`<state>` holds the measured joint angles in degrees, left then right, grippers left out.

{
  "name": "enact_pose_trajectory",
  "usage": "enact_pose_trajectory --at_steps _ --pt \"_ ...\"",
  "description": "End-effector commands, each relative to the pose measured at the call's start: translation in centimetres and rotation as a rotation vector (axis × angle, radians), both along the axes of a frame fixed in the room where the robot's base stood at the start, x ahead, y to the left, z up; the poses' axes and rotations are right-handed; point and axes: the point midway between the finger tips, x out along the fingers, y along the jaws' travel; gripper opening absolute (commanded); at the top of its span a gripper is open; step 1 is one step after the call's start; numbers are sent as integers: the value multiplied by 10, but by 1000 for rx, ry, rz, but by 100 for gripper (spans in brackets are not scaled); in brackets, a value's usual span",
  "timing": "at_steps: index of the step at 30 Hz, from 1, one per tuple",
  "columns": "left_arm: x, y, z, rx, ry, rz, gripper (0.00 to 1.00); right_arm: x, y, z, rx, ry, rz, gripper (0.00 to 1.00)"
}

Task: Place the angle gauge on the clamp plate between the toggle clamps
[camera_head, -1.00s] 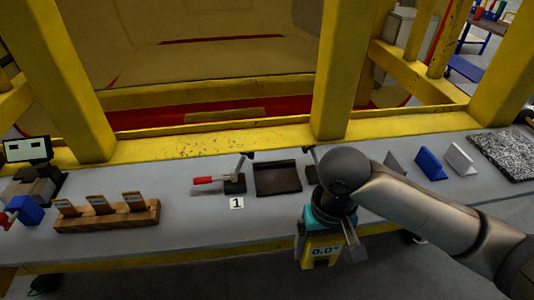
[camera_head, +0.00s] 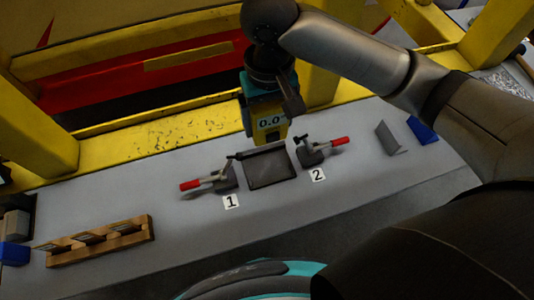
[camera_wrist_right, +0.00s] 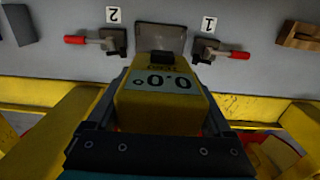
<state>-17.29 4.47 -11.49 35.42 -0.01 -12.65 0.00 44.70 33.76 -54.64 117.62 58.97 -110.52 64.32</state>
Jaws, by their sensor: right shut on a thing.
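The angle gauge (camera_head: 270,125) is a yellow block with a display reading 0.0. My right gripper (camera_head: 266,100) is shut on it and holds it at the back edge of the clamp plate (camera_head: 270,170); I cannot tell the exact height. The dark clamp plate lies between toggle clamp 1 (camera_head: 212,181) on the left and toggle clamp 2 (camera_head: 319,150) on the right, both red-handled. In the right wrist view the gauge (camera_wrist_right: 160,105) fills the middle, with the plate (camera_wrist_right: 161,36) beyond it, partly hidden. My left gripper is not in view.
A wooden block with slots (camera_head: 100,241) lies at the left of the grey bench. A grey angled piece (camera_head: 389,138) and a blue one (camera_head: 421,130) stand at the right. A yellow frame (camera_head: 140,145) runs along the back. The bench front is clear.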

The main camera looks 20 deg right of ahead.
Motion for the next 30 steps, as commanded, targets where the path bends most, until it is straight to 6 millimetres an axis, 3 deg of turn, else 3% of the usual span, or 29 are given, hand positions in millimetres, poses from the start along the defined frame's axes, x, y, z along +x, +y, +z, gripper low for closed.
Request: enact_pose_trajectory --at_steps 1,6,12,17,24,30 --pt "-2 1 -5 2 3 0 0 -1 -2 -18 -3 4 -2 1" --pt "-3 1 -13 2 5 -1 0 0 -1 -63 -3 2 -3 1" --pt "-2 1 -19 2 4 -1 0 0 -1 -102 -2 -1 -1 1" --pt "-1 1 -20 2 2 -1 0 0 -1 -114 -1 -2 -1 1" --pt "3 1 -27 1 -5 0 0 0 -1 -148 -1 -1 -1 1" --pt "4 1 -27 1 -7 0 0 1 -1 -154 0 -4 1 1"
